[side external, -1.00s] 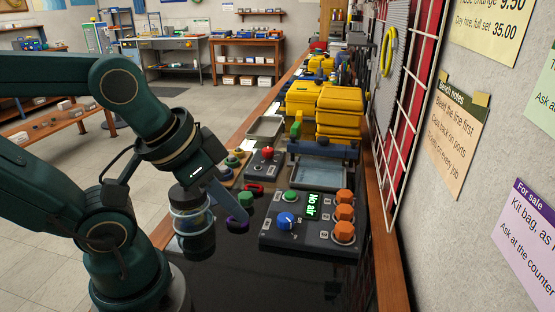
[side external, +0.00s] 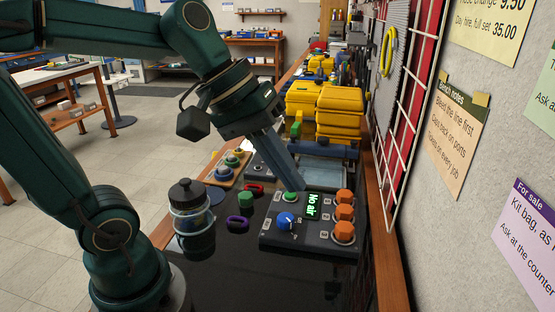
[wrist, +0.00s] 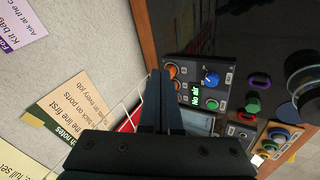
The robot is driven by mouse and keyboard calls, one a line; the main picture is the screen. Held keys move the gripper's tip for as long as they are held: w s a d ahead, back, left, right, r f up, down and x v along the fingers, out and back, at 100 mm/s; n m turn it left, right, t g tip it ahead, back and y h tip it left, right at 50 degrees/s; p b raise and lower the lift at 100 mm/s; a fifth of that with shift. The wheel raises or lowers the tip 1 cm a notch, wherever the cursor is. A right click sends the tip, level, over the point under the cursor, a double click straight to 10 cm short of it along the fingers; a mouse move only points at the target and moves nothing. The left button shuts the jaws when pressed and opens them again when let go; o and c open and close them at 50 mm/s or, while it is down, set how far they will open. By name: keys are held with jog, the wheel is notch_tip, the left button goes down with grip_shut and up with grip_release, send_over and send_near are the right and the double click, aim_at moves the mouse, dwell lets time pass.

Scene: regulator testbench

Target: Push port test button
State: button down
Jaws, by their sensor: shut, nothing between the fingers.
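The dark test panel (side external: 312,235) lies on the bench. It carries a green round button (side external: 291,197), a blue knob (side external: 285,220), a lit display reading "No air" (side external: 312,205) and three orange hex fittings (side external: 344,212) on its right side. The panel also shows in the wrist view (wrist: 226,69), with the green button (wrist: 212,104) below the blue knob (wrist: 211,79). My gripper (side external: 296,188) is shut and empty, slanting down at the panel's far edge with its tip close to the green button. I cannot tell whether they touch.
A lidded clear jar (side external: 188,210) stands left of the panel. Purple (side external: 238,223) and red (side external: 254,188) rings and a green knob (side external: 245,198) lie between. Yellow cases (side external: 338,110) are stacked behind. A wire grid (side external: 395,130) stands along the right wall. The front bench is clear.

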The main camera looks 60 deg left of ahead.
jog(key=w+a+n+h, duration=0.1)
jog(key=w+a+n, duration=0.2)
jog(key=w+n, duration=0.3)
jog(key=n+t+h, duration=0.1)
jog(key=n+t, duration=0.1)
jog(key=n, duration=0.5)
send_over(286, 193)
notch_tip(286, 193, down, 7)
jog(key=shift+a, duration=0.1)
jog(key=shift+f, duration=4.35)
jog(key=shift+f, duration=0.4)
